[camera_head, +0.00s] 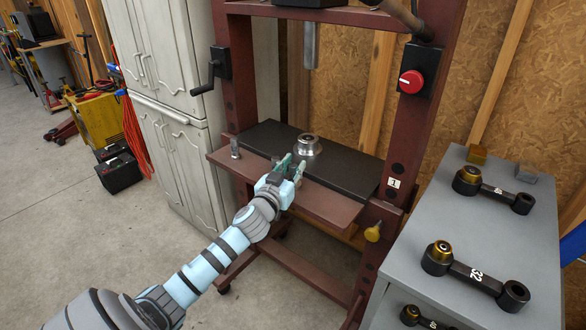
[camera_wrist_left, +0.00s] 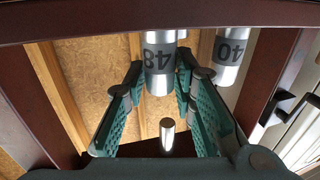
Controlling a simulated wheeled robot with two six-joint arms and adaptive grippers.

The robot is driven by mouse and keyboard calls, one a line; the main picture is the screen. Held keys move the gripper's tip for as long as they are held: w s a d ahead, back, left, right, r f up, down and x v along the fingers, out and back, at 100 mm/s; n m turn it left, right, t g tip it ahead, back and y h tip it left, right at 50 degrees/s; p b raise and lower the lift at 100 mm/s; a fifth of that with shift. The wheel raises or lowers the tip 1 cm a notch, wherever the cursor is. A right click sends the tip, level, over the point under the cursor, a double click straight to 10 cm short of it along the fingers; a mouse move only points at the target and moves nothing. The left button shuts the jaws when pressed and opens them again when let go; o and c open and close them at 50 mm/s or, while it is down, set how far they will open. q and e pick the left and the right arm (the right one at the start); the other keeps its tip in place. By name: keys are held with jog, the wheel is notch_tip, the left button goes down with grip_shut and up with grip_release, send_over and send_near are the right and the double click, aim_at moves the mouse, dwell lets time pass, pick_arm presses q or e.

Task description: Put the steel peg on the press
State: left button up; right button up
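The press has a maroon frame (camera_head: 229,97), a dark bed (camera_head: 345,178) and a maroon front shelf (camera_head: 325,207). A silver flanged ring (camera_head: 307,149) sits on the bed under the steel ram (camera_head: 310,46). My left gripper (camera_head: 293,165) is at the shelf. In the left wrist view, its green fingers (camera_wrist_left: 160,85) stand apart on either side of a steel peg labelled 48 (camera_wrist_left: 159,62), with narrow gaps showing. My right gripper is out of view.
A grey cabinet (camera_head: 470,230) at right carries several dark links with brass-coloured bushings (camera_head: 441,252). A crank handle (camera_head: 204,88) and red knob (camera_head: 411,82) are on the press uprights. White cupboards (camera_head: 160,60) stand at left; floor (camera_head: 70,215) before them is clear.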

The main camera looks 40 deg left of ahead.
pick_arm(q)
jog(key=shift+o, duration=0.8)
